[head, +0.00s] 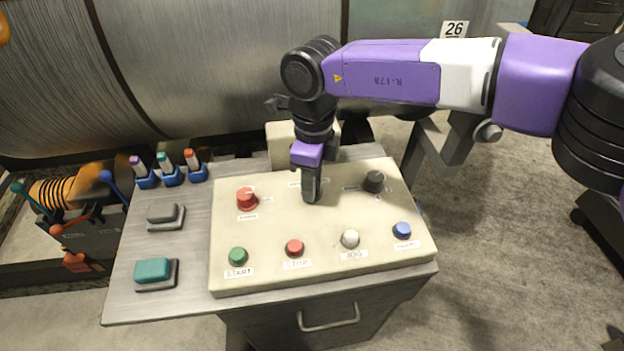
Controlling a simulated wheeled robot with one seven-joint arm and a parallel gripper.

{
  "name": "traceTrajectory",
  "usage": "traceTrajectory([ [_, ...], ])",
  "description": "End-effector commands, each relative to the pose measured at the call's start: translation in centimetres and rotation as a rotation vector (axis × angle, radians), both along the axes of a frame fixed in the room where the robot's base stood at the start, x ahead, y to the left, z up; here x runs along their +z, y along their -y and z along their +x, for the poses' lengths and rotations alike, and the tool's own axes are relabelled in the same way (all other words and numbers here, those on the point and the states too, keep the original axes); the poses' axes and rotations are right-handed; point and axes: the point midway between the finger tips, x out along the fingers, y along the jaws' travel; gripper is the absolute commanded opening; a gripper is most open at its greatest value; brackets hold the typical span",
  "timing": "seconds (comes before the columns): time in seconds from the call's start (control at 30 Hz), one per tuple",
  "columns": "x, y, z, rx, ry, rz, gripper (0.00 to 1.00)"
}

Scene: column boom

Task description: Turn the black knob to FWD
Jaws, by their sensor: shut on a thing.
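The beige control panel (325,268) lies sloped on a metal console. A black knob (374,181) stands at its upper right with small labels beside it; I cannot read them or tell which way the knob points. My gripper (311,195) points down at the upper middle of the panel, left of that black knob and apart from it. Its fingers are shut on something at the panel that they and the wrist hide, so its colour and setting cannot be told. A label left of the fingers is partly covered.
A red knob (247,198) is left of my gripper. Along the front are a green button (238,256), a red button (295,247), a white button (350,238) and a blue button (402,230). Markers (168,170) stand at the back left, near a large metal cylinder (200,70).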

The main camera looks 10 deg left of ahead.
Motion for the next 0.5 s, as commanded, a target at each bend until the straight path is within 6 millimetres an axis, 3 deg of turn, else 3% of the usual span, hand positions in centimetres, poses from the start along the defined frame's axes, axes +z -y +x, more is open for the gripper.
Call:
traceTrajectory([
  [0.5,0.1,0.07,0.01,-0.142,0.0,-0.001,0.0],
])
